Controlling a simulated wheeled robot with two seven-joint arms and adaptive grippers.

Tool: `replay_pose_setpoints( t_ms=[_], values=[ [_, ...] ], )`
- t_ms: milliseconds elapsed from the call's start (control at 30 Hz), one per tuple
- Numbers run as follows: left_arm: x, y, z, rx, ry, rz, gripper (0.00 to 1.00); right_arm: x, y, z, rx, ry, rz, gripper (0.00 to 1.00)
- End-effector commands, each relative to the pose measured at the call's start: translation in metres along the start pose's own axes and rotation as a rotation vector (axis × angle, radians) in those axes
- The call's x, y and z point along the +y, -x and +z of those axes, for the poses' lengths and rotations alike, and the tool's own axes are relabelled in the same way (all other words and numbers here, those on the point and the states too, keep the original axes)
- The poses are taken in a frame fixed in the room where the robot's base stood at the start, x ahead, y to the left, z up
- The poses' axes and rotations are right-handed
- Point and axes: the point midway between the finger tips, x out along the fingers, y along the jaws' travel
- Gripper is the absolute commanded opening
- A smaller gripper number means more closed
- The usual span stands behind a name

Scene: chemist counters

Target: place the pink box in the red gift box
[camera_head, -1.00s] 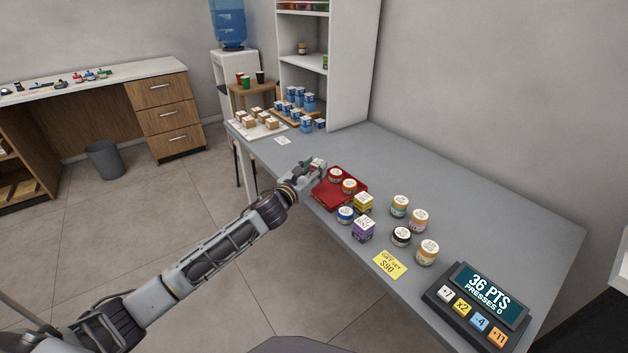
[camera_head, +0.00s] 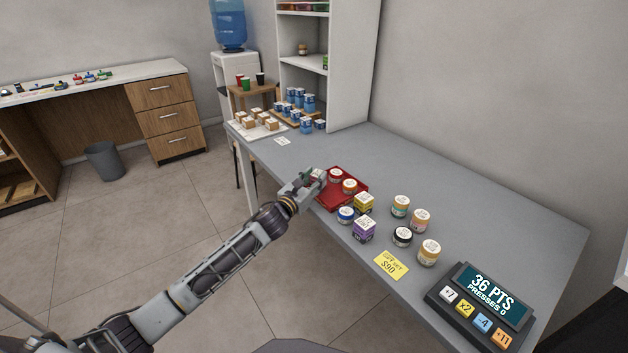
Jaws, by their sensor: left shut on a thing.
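The red gift box (camera_head: 328,203) is a shallow open red tray at the counter's front edge, near the middle of the view. Two white-lidded jars (camera_head: 336,175) (camera_head: 349,187) stand in it. My left gripper (camera_head: 313,178) is at the tray's left corner, shut on a small pale-topped item, taken as the pink box (camera_head: 319,173). The fingers hide most of its sides, and its colour is hard to make out. I cannot tell whether it touches the tray. My right gripper is out of view.
A yellow box (camera_head: 364,203), a blue jar (camera_head: 346,215) and a purple box (camera_head: 364,230) stand close to the tray. Several jars (camera_head: 401,206) stand further right, near a yellow price card (camera_head: 391,265) and a keypad display (camera_head: 484,305). The counter behind the tray is clear.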

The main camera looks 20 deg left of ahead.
Motion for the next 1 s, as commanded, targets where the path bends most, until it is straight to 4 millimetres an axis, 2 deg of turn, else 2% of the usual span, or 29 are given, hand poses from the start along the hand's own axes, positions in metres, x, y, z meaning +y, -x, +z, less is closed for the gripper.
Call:
replay_pose_setpoints(
  t_ms=[233, 267, 400, 1000],
  values=[
    [0.0, -0.0001, -0.0024, -0.001, 0.0, 0.0, 0.12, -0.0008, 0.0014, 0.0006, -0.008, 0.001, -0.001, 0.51],
    [0.0, 0.0, -0.0026, 0.0, 0.0, 0.0, 0.4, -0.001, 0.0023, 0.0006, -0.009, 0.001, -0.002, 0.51],
    [0.0, 0.0, -0.0025, 0.0, 0.0, 0.0, 0.57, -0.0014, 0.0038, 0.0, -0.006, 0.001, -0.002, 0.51],
    [0.0001, 0.0021, 0.0001, 0.001, 0.0, 0.0, 0.58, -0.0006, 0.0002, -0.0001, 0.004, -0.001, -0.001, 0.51]
  ],
)
